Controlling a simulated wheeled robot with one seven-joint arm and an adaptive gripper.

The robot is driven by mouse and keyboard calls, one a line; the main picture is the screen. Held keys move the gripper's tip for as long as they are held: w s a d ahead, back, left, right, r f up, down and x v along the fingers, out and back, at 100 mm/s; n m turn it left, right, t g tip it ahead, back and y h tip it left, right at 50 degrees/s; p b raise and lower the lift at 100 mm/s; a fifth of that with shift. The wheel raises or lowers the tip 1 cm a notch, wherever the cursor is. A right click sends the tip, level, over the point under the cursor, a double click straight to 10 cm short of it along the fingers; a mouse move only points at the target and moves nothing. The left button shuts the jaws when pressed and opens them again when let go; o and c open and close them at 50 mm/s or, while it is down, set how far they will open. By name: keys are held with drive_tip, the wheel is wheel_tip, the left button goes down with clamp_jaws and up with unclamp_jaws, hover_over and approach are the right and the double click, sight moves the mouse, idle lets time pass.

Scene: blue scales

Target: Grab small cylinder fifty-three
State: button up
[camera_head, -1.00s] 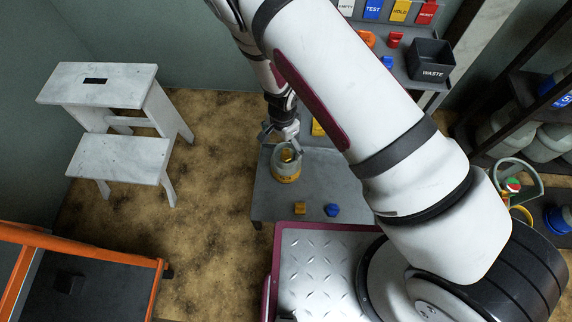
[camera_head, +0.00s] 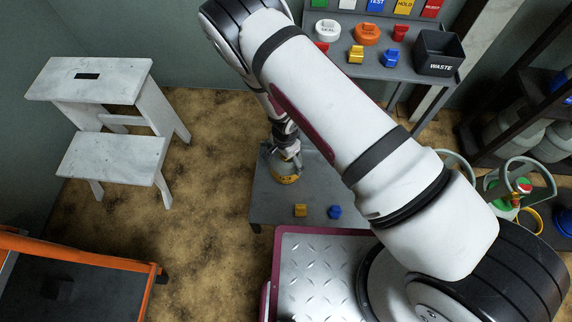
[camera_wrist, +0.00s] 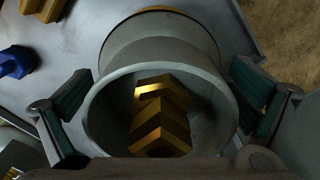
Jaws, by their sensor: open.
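A small grey cylinder with a yellow band (camera_head: 285,179) stands on the low grey table, partly hidden by my gripper. Marks on the band are too small to read. In the wrist view I look into the cylinder's round mouth (camera_wrist: 106,112); gold-yellow angular blocks (camera_wrist: 160,115) show inside it. My gripper (camera_head: 286,158) is right above and around the cylinder's top in the head view. In the wrist view my gripper (camera_wrist: 160,112) is open, with one dark green finger pad on each side of the cylinder. I cannot tell whether either pad touches the wall.
The low table (camera_head: 310,190) also bears a yellow block (camera_head: 300,210) and a blue block (camera_head: 335,212) near its front edge. A back table holds coloured pieces and a black waste bin (camera_head: 437,53). A white step stool (camera_head: 110,160) stands left on open floor.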

drive_tip(key=c, duration=1.5)
drive_tip(key=shift+c, duration=0.2)
drive_tip(key=shift+r, duration=0.2)
